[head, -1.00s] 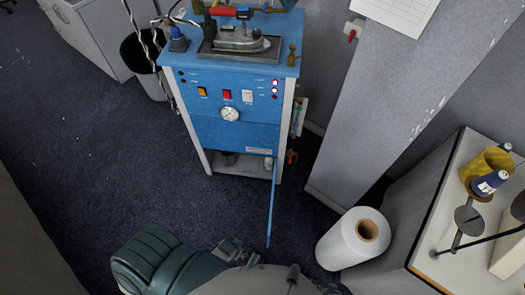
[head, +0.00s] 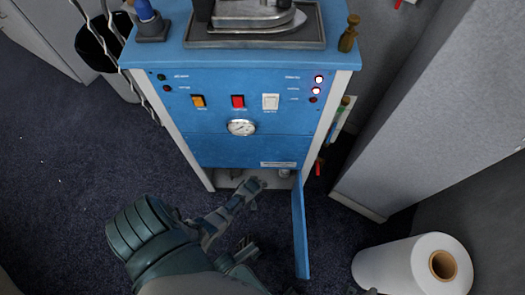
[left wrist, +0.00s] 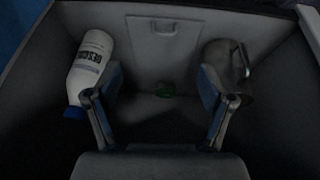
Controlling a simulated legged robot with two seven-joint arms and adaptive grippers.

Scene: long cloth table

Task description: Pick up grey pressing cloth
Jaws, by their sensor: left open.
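I cannot make out a grey pressing cloth in any view. My left gripper (head: 254,186) reaches into the open lower bay of the blue ironing station (head: 215,150). In the left wrist view my left gripper (left wrist: 160,88) is open and empty, its two fingers well apart. Beyond and around it lies the dim grey inside of the bay. A white bottle (left wrist: 93,58) with a blue cap leans by the left finger. A grey metal jug (left wrist: 222,65) stands behind the right finger. My right gripper cannot be picked out.
The blue door (head: 299,225) of the bay hangs open to the right of my gripper. An iron (head: 258,14) rests on top of the station. A large white roll (head: 405,265) lies on the floor at right. A dark bin (head: 102,55) stands at left.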

